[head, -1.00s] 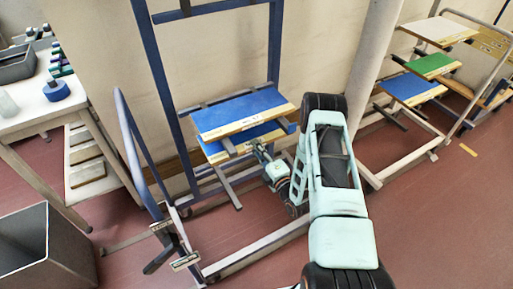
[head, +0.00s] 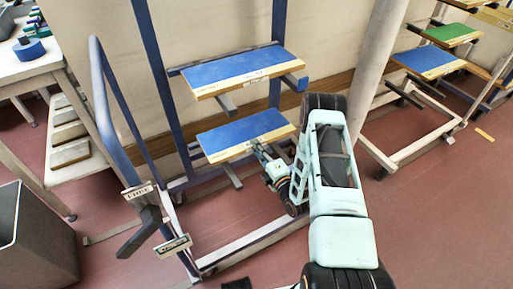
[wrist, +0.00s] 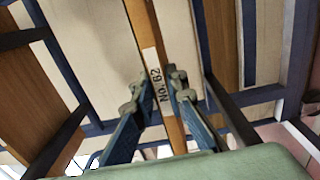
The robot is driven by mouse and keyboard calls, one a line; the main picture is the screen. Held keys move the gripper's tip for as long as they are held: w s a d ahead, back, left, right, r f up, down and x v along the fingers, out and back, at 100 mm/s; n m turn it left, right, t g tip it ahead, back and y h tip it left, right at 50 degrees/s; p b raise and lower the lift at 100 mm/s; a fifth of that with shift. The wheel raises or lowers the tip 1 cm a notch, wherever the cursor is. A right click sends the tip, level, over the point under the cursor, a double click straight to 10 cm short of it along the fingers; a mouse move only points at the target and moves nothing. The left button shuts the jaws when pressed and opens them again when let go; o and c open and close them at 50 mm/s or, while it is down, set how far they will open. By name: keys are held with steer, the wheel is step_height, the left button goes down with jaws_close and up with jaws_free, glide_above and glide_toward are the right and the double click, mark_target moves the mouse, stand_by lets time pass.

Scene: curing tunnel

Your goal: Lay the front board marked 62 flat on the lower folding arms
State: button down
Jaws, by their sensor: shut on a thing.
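The front board marked 62 (head: 243,133) has a blue top and a pale front edge. In the head view it lies about level below another blue-topped board. My gripper (head: 262,152) is shut on its front edge, near the right half. In the wrist view my gripper (wrist: 158,95) has its fingers on both sides of the pale edge, which carries the mark "No. 62" (wrist: 154,88). A lower folding arm (head: 232,174) juts out beneath the board. I cannot tell whether the board touches the lower arms, since their contact is hidden.
The upper blue board (head: 245,70) rests on upper arms of the blue rack (head: 162,85), close above. A blue handrail frame (head: 115,110) with small label plates stands at the left. A grey bin (head: 35,235) is at lower left. Another rack with boards (head: 430,62) stands right.

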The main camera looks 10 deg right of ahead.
steer(key=shift+f+b, duration=0.45)
steer(key=shift+f, duration=0.3)
steer(key=shift+f, duration=0.1)
steer(key=shift+f+b, duration=1.65)
steer(key=shift+f, duration=0.7)
steer(key=shift+f+b, duration=0.5)
steer(key=shift+f, duration=0.05)
steer(key=c, duration=1.9)
jaws_free()
steer(key=shift+o, duration=0.3)
steer(key=shift+f, duration=0.1)
steer(key=v, duration=0.7)
steer(key=shift+s, duration=0.2)
